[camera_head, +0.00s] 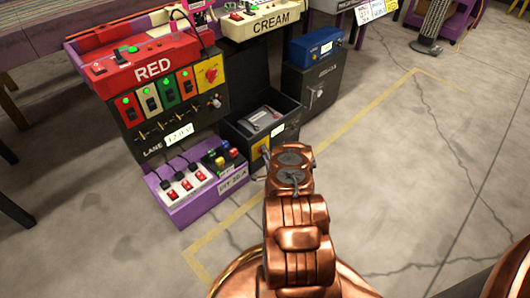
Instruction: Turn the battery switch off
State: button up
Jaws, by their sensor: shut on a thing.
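A dark open battery box (288,132) stands on the floor right of the red stand, with a grey battery (262,119) inside. A small yellow plate (256,160) is on its front, mostly hidden by my arm. My gripper (266,153) is at this plate, at the far end of my copper arm; only a little grey of it shows. It is shut on what seems to be the battery switch there. The switch's own shape and setting are hidden. A red rotary knob (211,74) on a larger yellow plate is on the red stand, apart from my gripper.
The red control stand (150,69) has several lit green lamps. A purple tray (205,207) with red switches and coloured plugs sits below it. A dark cabinet (317,85) with a blue box (317,46) stands behind. The floor to the right is clear.

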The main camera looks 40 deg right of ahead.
jog(key=shift+w+f+n+t+y+b, duration=0.15)
jog(key=shift+n+t+b, duration=0.35)
jog(key=shift+n+b, duration=0.7)
jog(key=shift+s+n+t+y+b, duration=0.1)
jog(key=shift+n+t+y+b, duration=0.15)
jog(key=shift+n+t+b, duration=0.9)
jog(key=shift+w+f+n+g+y+b, duration=0.15)
jog(key=shift+n+b, duration=0.55)
jog(key=shift+n, duration=1.05)
jog(key=shift+s+r, duration=0.1)
jog(key=o, duration=1.2)
jog(key=shift+c, duration=0.2)
jog(key=shift+s, duration=0.1)
jog(key=r+v, duration=0.3)
jog(key=v, duration=1.3)
jog(key=shift+s, duration=0.6)
